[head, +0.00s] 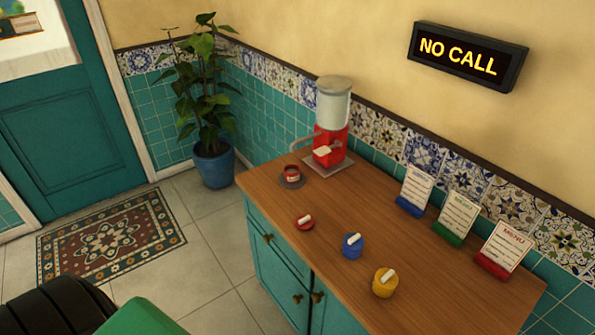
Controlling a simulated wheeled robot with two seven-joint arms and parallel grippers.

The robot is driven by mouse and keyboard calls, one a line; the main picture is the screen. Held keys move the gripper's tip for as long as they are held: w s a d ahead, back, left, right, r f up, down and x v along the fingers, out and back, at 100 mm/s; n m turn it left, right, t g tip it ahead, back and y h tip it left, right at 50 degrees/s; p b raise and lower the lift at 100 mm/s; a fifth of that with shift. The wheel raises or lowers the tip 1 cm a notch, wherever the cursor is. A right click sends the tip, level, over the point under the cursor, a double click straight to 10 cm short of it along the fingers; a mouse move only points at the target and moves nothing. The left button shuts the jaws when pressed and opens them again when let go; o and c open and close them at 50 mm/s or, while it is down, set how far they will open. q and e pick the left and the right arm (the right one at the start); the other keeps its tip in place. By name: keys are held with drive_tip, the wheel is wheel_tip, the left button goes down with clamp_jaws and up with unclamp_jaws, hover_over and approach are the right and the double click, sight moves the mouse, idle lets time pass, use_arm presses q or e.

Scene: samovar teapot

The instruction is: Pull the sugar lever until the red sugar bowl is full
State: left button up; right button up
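A sugar dispenser with a red body (324,150) and a pale cylindrical canister (333,105) stands at the far end of the wooden counter. Neither of my grippers is in view.
A blue pot (352,247) and a yellow pot (384,285) stand on the wooden counter (440,290). Blue, green and red menu stands (455,220) line the wall side. A "NO CALL" sign (467,57) hangs above. A potted plant (212,165) stands beyond the counter; a rug (110,235) lies left.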

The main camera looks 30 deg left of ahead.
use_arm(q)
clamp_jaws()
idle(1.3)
